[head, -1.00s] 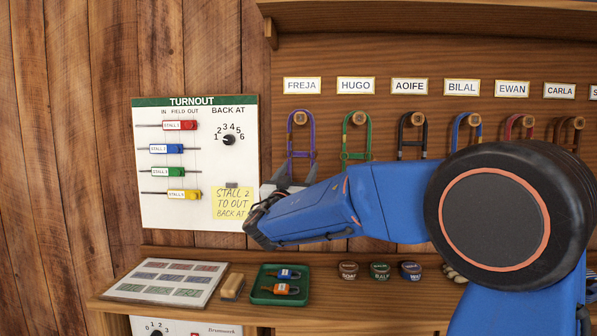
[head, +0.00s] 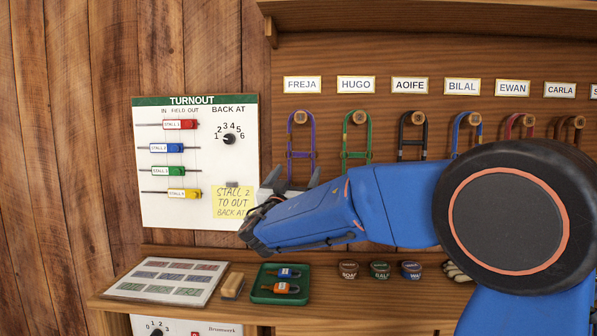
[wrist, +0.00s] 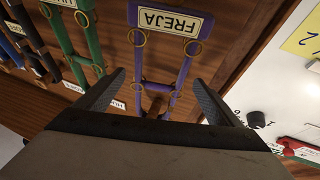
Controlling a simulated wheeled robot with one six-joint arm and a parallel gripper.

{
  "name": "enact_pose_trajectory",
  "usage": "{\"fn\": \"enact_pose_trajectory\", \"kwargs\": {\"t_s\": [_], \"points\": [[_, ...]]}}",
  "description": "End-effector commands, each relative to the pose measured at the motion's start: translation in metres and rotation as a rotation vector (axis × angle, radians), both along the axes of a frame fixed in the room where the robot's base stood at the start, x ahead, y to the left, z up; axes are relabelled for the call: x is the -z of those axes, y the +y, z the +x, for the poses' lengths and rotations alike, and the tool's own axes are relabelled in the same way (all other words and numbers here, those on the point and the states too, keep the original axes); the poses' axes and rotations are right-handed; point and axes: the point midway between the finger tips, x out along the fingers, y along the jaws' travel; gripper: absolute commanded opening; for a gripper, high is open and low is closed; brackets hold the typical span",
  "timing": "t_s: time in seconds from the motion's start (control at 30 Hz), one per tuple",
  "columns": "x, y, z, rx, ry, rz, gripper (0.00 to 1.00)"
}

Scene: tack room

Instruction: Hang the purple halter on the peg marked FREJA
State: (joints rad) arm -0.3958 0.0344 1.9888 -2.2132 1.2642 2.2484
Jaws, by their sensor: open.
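The purple halter (head: 289,140) hangs from the wooden peg (head: 301,117) under the FREJA sign (head: 302,85). My gripper (head: 294,180) is open and empty in front of the halter's lower part, with its fingers spread apart. In the wrist view, which is upside down, the purple halter (wrist: 183,68) shows between and beyond the fingertips of my gripper (wrist: 158,80), with brass rings and a FREJA nameplate (wrist: 170,20). The peg (wrist: 155,103) shows there too. The lowest part of the halter is hidden by my gripper in the head view.
A green halter (head: 345,140) hangs just to the right under HUGO, with more halters beyond, partly behind my arm. The turnout board (head: 150,212) is on the left. Below is a shelf with a green tray (head: 258,293), a brush (head: 233,287) and several tins.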

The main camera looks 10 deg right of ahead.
Motion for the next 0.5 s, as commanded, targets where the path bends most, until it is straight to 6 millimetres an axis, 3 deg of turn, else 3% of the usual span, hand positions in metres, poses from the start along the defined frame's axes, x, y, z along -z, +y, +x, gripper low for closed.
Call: {"fn": "enact_pose_trajectory", "kwargs": {"t_s": [0.5], "points": [[0.038, 0.052, -0.079, -0.004, -0.001, -0.001, 0.88]]}}
